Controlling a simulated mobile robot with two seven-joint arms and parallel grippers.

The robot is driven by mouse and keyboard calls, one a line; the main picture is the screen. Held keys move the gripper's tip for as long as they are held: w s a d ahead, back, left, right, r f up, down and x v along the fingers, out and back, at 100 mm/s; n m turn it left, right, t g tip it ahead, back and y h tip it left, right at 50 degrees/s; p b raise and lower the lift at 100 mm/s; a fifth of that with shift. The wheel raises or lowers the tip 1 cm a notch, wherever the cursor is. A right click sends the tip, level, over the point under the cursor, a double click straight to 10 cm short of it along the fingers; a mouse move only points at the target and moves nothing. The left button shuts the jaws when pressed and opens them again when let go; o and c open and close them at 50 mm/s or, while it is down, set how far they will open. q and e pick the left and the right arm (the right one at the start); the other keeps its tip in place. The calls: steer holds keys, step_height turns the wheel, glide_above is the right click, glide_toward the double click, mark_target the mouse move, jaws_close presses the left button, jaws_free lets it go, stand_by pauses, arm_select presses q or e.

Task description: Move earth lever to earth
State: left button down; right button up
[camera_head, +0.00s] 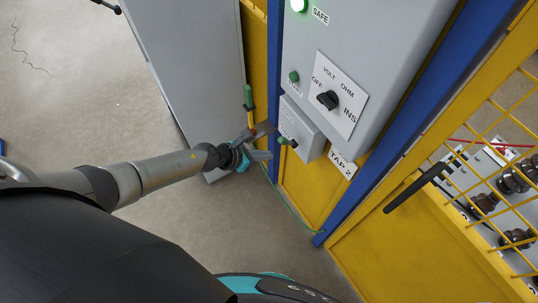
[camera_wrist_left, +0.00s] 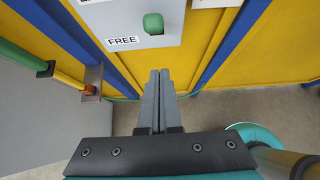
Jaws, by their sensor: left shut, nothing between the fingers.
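A small grey box (camera_head: 304,128) is mounted low on the yellow panel. A green knob (camera_head: 283,140) sticks out of it, and I take this as the earth lever. In the left wrist view the green knob (camera_wrist_left: 152,23) stands beside a label reading FREE (camera_wrist_left: 122,41); no earth label is readable. My left gripper (camera_head: 267,155) is shut and empty, just below and left of the knob. In the left wrist view its closed fingers (camera_wrist_left: 160,74) point toward the box, below the knob and apart from it. My right gripper is not in view.
A green and yellow rod (camera_wrist_left: 68,78) with a metal bracket (camera_wrist_left: 93,83) is left of my fingers. Above the box is a grey cabinet (camera_head: 385,60) with a black rotary switch (camera_head: 327,100). A blue post (camera_head: 365,195) and mesh gate (camera_head: 500,130) stand right.

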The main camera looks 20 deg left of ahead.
arm_select(q)
step_height(320, 180, up, 9)
steer(key=s+a+p, duration=0.2)
steer(key=p, duration=0.3)
steer(key=shift+f, duration=0.1)
stand_by(0.7)
stand_by(0.8)
